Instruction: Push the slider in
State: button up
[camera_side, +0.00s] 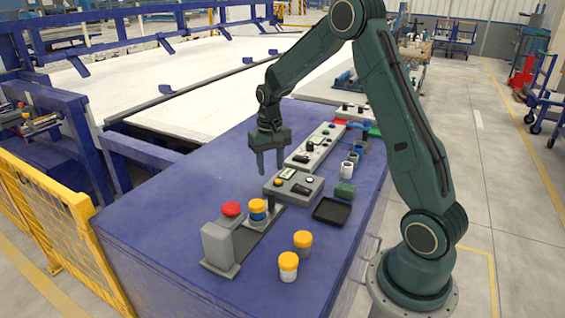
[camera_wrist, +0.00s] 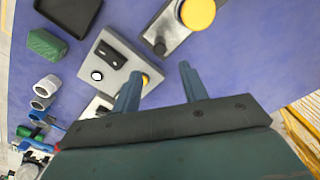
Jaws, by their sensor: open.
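A grey slide fixture stands near the front of the blue table, with an upright light-grey block (camera_side: 217,245) at its near left end and a dark flat track (camera_side: 257,237) running back to the right. I cannot tell exactly which part is the slider. In the wrist view, part of the fixture (camera_wrist: 165,38) shows with a round yellow cap (camera_wrist: 198,13). My gripper (camera_side: 270,168) is open, empty and pointing down above the table, behind the fixture.
A grey control box (camera_side: 293,187) stands close to my gripper, also in the wrist view (camera_wrist: 117,68). A black tray (camera_side: 332,211), a green block (camera_side: 344,191) and white rings (camera_side: 348,166) lie to the right. The table's left side is clear.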

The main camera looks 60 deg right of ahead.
aim_at(271, 193)
notch_tip(271, 193, down, 12)
jog(key=shift+r, duration=0.2)
dwell(0.4)
jog(key=shift+c, duration=0.2)
grip_shut()
